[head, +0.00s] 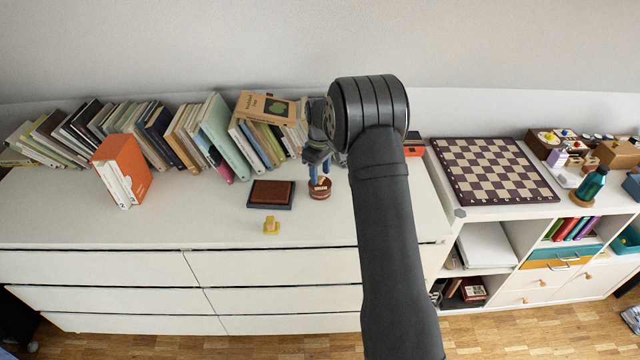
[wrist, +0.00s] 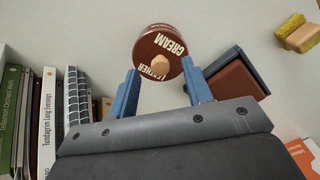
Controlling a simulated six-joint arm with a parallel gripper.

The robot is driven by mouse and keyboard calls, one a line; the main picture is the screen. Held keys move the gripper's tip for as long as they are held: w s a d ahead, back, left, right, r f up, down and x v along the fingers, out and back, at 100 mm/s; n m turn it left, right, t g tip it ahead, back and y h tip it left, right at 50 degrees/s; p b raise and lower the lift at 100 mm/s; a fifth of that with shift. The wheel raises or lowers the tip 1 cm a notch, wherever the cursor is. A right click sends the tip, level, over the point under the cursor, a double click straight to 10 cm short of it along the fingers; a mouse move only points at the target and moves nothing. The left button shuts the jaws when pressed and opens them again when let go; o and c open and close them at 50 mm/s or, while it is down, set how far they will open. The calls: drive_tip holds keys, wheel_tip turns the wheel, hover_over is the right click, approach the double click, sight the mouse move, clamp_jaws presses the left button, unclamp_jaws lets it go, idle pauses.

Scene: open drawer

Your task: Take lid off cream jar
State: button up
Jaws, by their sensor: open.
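The cream jar (head: 320,193) stands on the white dresser top, a small reddish-brown round jar. In the wrist view the jar (wrist: 153,36) shows white lettering "LEATHER CREAM" and its round brown lid (wrist: 172,45) has a light wooden knob (wrist: 160,65). The lid appears to sit on the jar. My gripper (head: 319,168) is right above the jar in the head view. In the wrist view its blue fingers (wrist: 163,83) are apart, with the knob side of the jar near and between their tips. I cannot tell whether either finger touches the lid.
A dark box with a brown top (head: 271,194) lies left of the jar, close to one finger in the wrist view. A yellow sponge-like block (head: 271,225) lies in front. A row of leaning books (head: 215,135) stands behind. The dresser top (head: 190,220) is clear at front left.

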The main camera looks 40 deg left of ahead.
drive_tip(key=shift+f, duration=0.65)
clamp_jaws()
drive_tip(key=shift+r, duration=0.1)
